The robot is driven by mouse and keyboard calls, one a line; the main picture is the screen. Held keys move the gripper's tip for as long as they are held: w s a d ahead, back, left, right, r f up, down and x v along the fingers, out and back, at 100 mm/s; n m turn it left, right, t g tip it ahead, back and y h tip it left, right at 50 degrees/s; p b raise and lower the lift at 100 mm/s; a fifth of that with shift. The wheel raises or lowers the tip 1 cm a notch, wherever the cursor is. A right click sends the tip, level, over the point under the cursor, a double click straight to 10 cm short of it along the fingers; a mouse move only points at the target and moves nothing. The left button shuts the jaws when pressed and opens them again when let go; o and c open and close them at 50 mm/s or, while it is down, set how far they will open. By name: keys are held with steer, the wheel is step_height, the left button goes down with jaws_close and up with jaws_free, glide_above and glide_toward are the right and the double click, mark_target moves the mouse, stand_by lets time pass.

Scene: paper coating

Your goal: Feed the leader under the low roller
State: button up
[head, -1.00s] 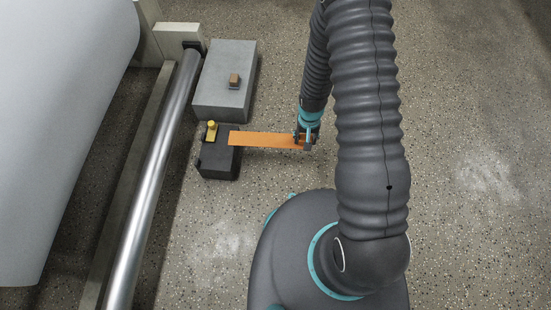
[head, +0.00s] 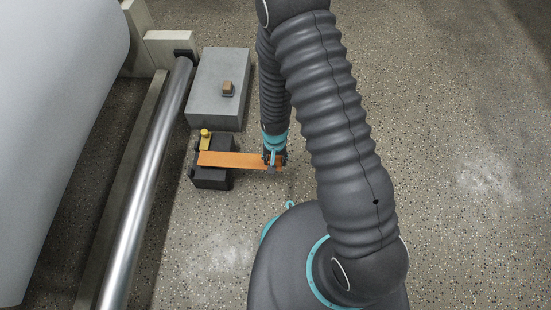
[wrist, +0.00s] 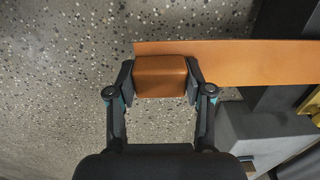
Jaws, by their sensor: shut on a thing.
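The leader (head: 230,160) is a flat orange strip stretching left from my gripper (head: 273,158) in the head view. My gripper is shut on the orange-brown block at the strip's near end; in the wrist view the block (wrist: 160,78) sits between the two fingers and the strip (wrist: 240,62) runs off to the right. The strip's free left end lies over the dark box (head: 213,180), beside its yellow part (head: 206,135). The low roller (head: 150,180) is a shiny metal bar further left, with a gap between it and the strip's end. Whether the strip touches the box is unclear.
A grey box (head: 205,85) with a small brown block (head: 228,88) on top stands behind the dark box. A large pale paper roll (head: 60,110) fills the left side. The speckled floor at right is clear.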

mark_target(214, 159)
steer(key=shift+a+f+b, duration=0.75)
steer(key=shift+a+f, duration=0.1)
steer(key=shift+f, duration=0.25)
steer(key=shift+w+a+f+b, duration=0.1)
steer(key=shift+w+a+b, duration=0.3)
steer(key=shift+a, duration=2.95)
steer(key=shift+w+a+r+b, duration=0.15)
steer(key=shift+a+b, duration=0.35)
steer(key=shift+a, duration=2.85)
steer(key=shift+w+a+f+b, duration=0.15)
steer(key=shift+w+a+b, duration=0.25)
steer(key=shift+a, duration=2.95)
steer(key=shift+s, duration=0.1)
steer(key=shift+f, duration=0.1)
steer(key=o, duration=1.3)
steer(key=shift+c, duration=0.2)
